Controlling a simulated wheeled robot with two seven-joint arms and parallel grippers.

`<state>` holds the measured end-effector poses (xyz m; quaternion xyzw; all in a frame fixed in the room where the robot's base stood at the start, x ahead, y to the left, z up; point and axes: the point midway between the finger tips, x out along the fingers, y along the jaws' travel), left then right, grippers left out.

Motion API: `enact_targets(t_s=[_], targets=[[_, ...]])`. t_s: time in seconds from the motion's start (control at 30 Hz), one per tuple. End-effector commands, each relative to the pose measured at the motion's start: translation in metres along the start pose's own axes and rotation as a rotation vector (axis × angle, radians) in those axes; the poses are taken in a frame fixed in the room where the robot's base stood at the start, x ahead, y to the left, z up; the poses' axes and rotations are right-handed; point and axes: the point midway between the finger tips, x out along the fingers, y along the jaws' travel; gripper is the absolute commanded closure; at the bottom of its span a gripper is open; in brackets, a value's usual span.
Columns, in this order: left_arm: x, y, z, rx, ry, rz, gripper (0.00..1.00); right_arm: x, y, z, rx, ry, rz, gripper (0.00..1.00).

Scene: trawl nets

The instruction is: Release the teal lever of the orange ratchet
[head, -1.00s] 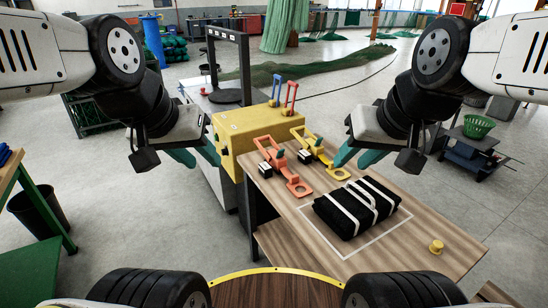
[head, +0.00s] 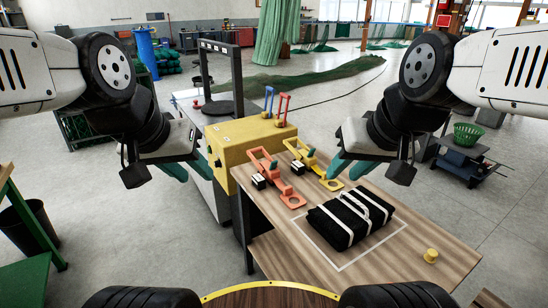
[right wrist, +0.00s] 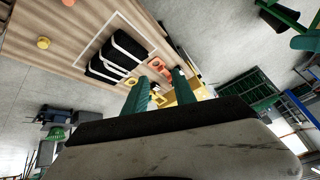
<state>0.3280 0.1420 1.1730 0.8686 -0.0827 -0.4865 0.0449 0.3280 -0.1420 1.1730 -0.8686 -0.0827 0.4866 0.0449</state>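The orange ratchet (head: 283,186) lies on the wooden table, its upper end against the yellow box. A small teal lever (head: 275,167) shows on it; its exact angle is too small to tell. The yellow ratchet (head: 304,155) lies just to its right with a similar teal piece. My left gripper (head: 193,172) is open and empty, left of the yellow box and apart from the orange ratchet. My right gripper (head: 340,170) hovers near the right side of the yellow ratchet. The right wrist view shows its two teal fingers (right wrist: 160,88) spread with nothing held.
A yellow box (head: 248,141) with red and blue upright levers stands behind the ratchets. A black bundle with white straps (head: 341,230) lies inside a white outline on the table (head: 400,262). A yellow knob (head: 430,256) sits near the right edge.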

Motion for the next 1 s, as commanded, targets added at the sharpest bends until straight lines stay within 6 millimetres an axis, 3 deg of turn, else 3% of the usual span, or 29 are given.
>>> enact_targets(t_s=[0.03, 0.13, 0.27, 0.47, 0.77, 1.0], targets=[[0.000, 0.000, 0.000, 0.000, 0.000, 0.000, 0.64, 0.000, 0.000, -0.001, 0.003, 0.000, -0.001, 0.80], [0.000, 0.000, 0.000, 0.000, 0.000, 0.000, 0.64, 0.003, -0.002, -0.006, 0.036, -0.003, -0.010, 0.99], [0.000, 0.000, 0.000, 0.000, 0.000, 0.000, 0.64, 0.012, -0.008, -0.025, 0.168, -0.014, -0.042, 1.00], [0.000, 0.000, 0.000, 0.000, 0.000, 0.000, 0.64, 0.044, -0.021, -0.074, 0.532, -0.047, -0.110, 1.00], [0.000, 0.000, 0.000, 0.000, 0.000, 0.000, 0.64, 0.115, -0.029, -0.145, 1.135, -0.113, -0.166, 1.00], [0.000, 0.000, 0.000, 0.000, 0.000, 0.000, 0.64, 0.190, -0.024, -0.189, 1.628, -0.159, -0.165, 1.00]])
